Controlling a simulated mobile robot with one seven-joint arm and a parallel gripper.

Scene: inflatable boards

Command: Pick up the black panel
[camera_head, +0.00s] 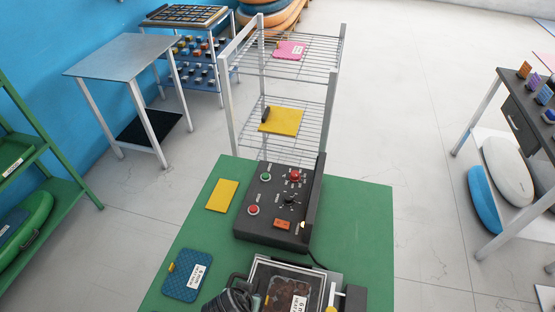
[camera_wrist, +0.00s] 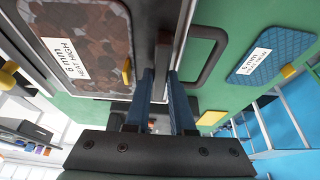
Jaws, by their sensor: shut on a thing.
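My gripper (camera_head: 238,299) is at the bottom of the head view, at the left edge of a dark press-like machine (camera_head: 331,268). In the wrist view, its two blue fingers (camera_wrist: 166,82) are closed on a thin dark grey upright part (camera_wrist: 162,58), between the machine's tray and its loop handle (camera_wrist: 206,58). I cannot tell whether this part is the black panel or part of the machine. A brown mottled panel labelled 6 mm (camera_head: 287,296) lies in the tray, also in the wrist view (camera_wrist: 88,40). No other clearly black loose panel shows.
A blue panel (camera_head: 185,275) and a yellow panel (camera_head: 222,195) lie on the green table (camera_head: 352,205). A black control box (camera_head: 275,205) stands behind the machine. A wire rack (camera_head: 330,75) holds yellow and pink panels.

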